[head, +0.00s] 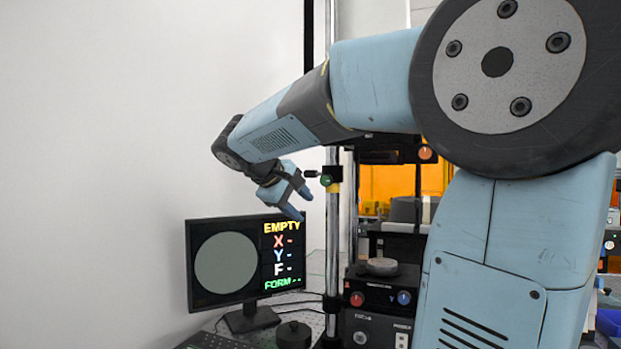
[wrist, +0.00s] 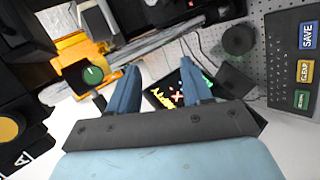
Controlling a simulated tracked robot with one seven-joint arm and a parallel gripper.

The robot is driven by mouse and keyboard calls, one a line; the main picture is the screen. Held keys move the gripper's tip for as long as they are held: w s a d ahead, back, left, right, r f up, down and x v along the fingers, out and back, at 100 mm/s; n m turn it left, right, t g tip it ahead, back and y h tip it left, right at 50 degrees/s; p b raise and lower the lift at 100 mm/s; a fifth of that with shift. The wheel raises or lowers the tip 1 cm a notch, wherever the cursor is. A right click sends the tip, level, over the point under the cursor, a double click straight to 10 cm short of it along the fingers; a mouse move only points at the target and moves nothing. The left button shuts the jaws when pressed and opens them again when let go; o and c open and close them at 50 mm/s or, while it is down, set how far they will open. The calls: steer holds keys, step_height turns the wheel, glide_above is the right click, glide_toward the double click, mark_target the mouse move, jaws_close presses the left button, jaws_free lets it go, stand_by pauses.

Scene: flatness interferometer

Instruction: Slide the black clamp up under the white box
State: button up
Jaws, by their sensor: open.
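A small black clamp with a green knob (head: 326,180) sits on the upright chrome post, with a yellow part just below it. In the wrist view the black clamp (wrist: 76,77) with its green knob is left of my fingers. My gripper (head: 302,203) is open and empty, left of the post and just below the knob's height. In the wrist view my gripper (wrist: 158,68) shows two blue fingers apart, with nothing between them. I cannot make out the white box for certain; my arm covers part of the post above the clamp.
A monitor (head: 247,262) reading EMPTY stands below and left of my gripper. A black instrument with a round stage (head: 382,267) stands right of the post. A black knob (wrist: 238,40) and a keypad (wrist: 296,60) lie on the perforated bench.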

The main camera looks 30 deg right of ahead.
mark_target(315, 176)
steer(key=w+r+h, duration=0.5)
steer(key=w+r, duration=0.4)
steer(key=w, duration=0.1)
steer(key=x, duration=1.3)
steer(key=shift+w+d+f, duration=0.15)
steer(key=shift+w+d, duration=0.05)
steer(key=shift+w, duration=0.05)
jaws_close()
steer(key=shift+a, duration=0.1)
